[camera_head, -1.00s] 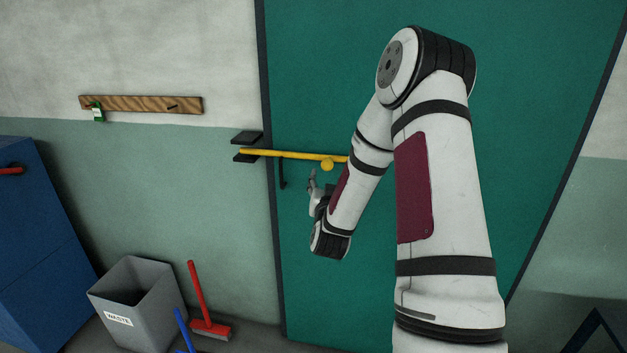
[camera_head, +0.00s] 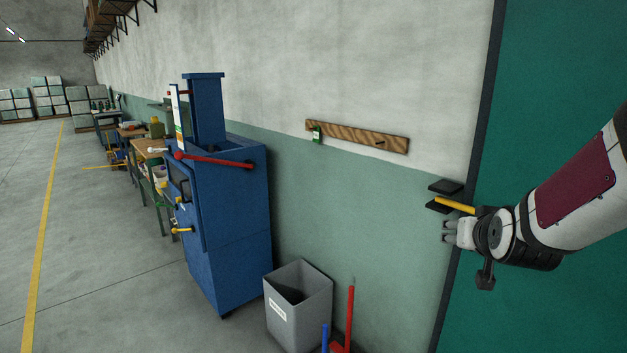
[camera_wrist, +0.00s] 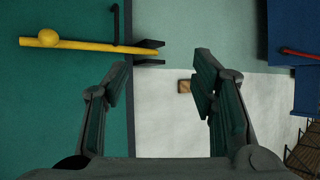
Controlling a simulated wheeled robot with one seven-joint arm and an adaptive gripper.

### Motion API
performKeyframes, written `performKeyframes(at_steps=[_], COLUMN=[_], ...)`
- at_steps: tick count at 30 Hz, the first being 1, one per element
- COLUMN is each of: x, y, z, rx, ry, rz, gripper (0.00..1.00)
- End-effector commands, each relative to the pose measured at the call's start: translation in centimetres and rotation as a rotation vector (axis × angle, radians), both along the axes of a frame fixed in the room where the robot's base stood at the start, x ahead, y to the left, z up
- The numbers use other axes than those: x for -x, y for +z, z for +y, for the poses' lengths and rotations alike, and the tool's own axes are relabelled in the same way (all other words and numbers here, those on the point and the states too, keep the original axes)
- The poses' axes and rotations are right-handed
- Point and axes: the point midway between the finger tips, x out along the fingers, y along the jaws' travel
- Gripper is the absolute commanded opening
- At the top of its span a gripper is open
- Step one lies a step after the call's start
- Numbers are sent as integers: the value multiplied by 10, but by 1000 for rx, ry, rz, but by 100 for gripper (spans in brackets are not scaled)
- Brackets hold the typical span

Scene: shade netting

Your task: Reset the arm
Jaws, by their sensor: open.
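My gripper (camera_head: 447,231) is at the right of the head view, in front of the edge of a green door (camera_head: 560,90). In the wrist view my gripper (camera_wrist: 165,85) has its two dark fingers spread wide with nothing between them. A yellow bar (camera_head: 455,205) runs into a black bracket (camera_head: 444,187) on the wall; my arm hides most of the bar in the head view. In the wrist view the yellow bar (camera_wrist: 90,45) with its round knob lies beyond the fingers, apart from them.
A blue machine (camera_head: 230,220) with a red lever (camera_head: 215,160) stands left along the wall. A grey waste bin (camera_head: 298,310) and a red-handled broom (camera_head: 349,315) are below. A wooden rail (camera_head: 360,138) holds a green tag (camera_head: 317,135). Open floor (camera_head: 100,260) lies at the left.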

Motion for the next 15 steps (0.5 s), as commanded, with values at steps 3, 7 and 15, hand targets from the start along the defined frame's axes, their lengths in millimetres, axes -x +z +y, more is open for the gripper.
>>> performKeyframes(at_steps=[3,7,15], x=[34,80,193], y=[18,28,40], z=[32,60,100], rx=[1,-5,-28], ry=[57,105,192], rz=[91,201,423], gripper=[52,52,52])
